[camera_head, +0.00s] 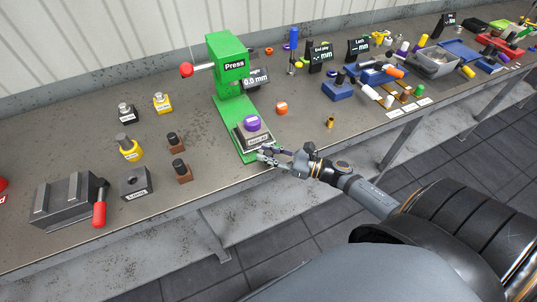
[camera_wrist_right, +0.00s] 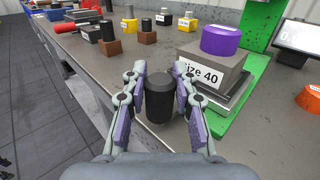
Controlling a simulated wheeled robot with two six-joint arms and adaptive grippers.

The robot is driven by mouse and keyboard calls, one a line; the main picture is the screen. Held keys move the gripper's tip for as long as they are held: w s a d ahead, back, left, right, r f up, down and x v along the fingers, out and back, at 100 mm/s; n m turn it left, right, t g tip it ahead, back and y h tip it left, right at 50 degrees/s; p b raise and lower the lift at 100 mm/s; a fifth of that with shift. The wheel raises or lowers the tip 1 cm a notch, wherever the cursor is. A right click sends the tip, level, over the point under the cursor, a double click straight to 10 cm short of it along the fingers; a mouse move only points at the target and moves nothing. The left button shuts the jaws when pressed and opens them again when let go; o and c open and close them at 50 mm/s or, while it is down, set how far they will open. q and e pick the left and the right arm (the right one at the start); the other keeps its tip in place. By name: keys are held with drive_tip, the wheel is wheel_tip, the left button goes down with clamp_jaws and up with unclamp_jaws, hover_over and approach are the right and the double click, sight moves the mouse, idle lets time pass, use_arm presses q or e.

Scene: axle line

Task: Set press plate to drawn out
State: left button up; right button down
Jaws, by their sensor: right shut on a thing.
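The green press (camera_head: 231,72) stands on the bench, with a red-tipped lever at its left. Its grey press plate (camera_head: 266,145) lies toward the front end of the green base, in front of the column. The plate also shows in the right wrist view (camera_wrist_right: 235,104). A grey block (camera_wrist_right: 209,68) marked "Size 40" sits on the plate, with a purple cap (camera_wrist_right: 222,40) on top. My right gripper (camera_head: 264,152) is at the plate's front edge. It is shut on a black knob (camera_wrist_right: 160,98), which stands between its fingers. My left gripper is not in view.
An orange cap (camera_head: 281,108) and a small brass part (camera_head: 330,122) stand right of the press. Brown blocks with dark pins (camera_head: 182,171) and a vise with a red handle (camera_head: 68,198) stand to the left. The bench's front edge is close to my gripper.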

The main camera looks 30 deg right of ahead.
drive_tip(key=shift+s, duration=0.1)
drive_tip(key=shift+f, duration=0.15)
drive_tip(key=c, duration=1.5)
unclamp_jaws()
drive_tip(key=o, duration=0.5)
drive_tip(key=shift+s, duration=0.15)
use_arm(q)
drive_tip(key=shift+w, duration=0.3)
use_arm(e)
drive_tip(key=shift+v, duration=6)
